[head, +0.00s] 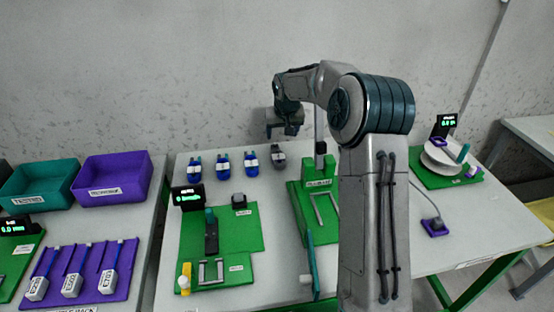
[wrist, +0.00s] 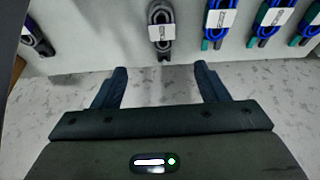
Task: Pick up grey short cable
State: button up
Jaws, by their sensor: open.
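A grey coiled cable (head: 278,152) with a white label lies at the back of the white table, right of the blue cables. In the wrist view this grey cable (wrist: 160,28) lies ahead of the gap between my fingers, near the table edge. My gripper (wrist: 160,78) is open and empty, apart from the cables. In the head view my gripper (head: 284,126) hangs above the table's back edge.
Blue coiled cables (head: 222,163) lie in a row left of the grey one. A green fixture (head: 305,215) and a green board (head: 245,265) stand nearer. A purple bin (head: 113,180) is on the left table. The wall (head: 150,80) is close behind.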

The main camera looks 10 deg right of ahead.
send_over(278, 155)
jog(key=s, duration=0.2)
jog(key=f, duration=0.8)
jog(key=shift+d, duration=0.2)
jog(key=p+x, duration=0.1)
jog(key=x, duration=0.3)
jog(key=shift+a+f, duration=0.15)
jog(key=shift+a, duration=0.05)
jog(key=shift+w+f, duration=0.25)
jog(key=shift+f, duration=0.35)
jog(key=shift+f, duration=0.15)
jog(key=c, duration=1.1)
